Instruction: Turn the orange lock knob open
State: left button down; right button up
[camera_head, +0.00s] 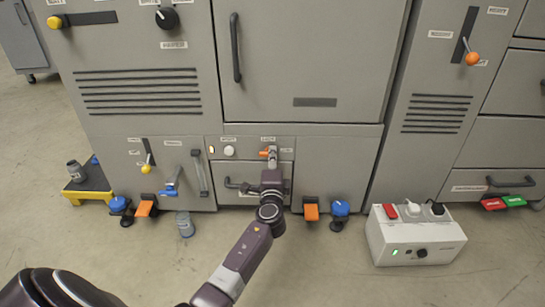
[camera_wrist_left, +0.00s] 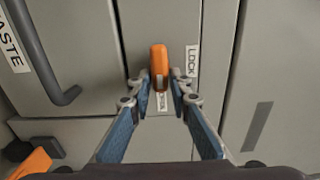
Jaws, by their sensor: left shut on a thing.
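The orange lock knob (camera_head: 264,153) is small and sits on the grey cabinet front above a drawer with a dark handle. In the left wrist view the knob (camera_wrist_left: 158,62) is an upright orange bar, beside a LOCK label (camera_wrist_left: 192,61) on its right. A second small label (camera_wrist_left: 161,101), hard to read, lies below it between the fingers. My left gripper (camera_head: 271,158) is at the knob; in the left wrist view its fingertips (camera_wrist_left: 160,82) are shut on the knob's lower end. In the head view the gripper partly hides the knob. My right gripper is not in view.
The drawer handle (camera_head: 238,184) is just below and left of the knob. Orange pedals (camera_head: 311,211) and blue knobs (camera_head: 341,208) stick out low on the cabinet. A white power box (camera_head: 410,238) stands on the floor at right.

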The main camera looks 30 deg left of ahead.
pick_arm(q)
jog(key=shift+f, duration=0.1)
jog(key=c, duration=1.8)
grip_release()
jog(key=v, duration=1.2)
